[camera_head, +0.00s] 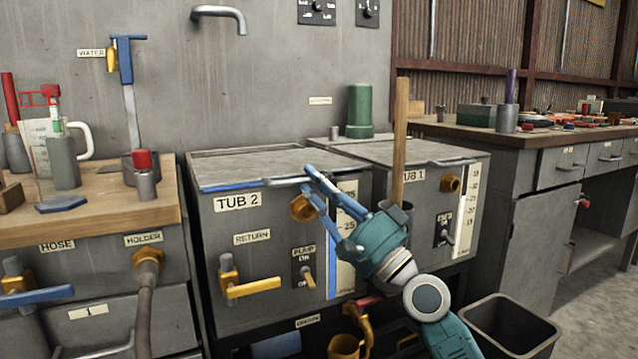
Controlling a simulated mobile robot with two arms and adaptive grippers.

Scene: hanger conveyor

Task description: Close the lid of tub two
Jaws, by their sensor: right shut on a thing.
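Tub two (240,245) is a grey metal tank labelled TUB 2, left of centre. Its grey lid (250,166) lies flat or nearly flat across the top; I cannot tell whether a small gap is left under it. A pale bar handle (287,181) runs along the lid's front edge. My right gripper (307,179) reaches in from the lower right, with its blue fingers shut on the right end of this handle. The fingers and wrist hide part of the tub's front and gauge. My left gripper is not in view.
Tub one (420,215) stands to the right, its top covered, with a wooden pole (400,140) upright before it. A green cylinder (360,110) stands behind. A wooden-topped bench (110,205) adjoins on the left. A yellow return valve (250,288) juts from tub two's front. A grey bin (510,325) stands lower right.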

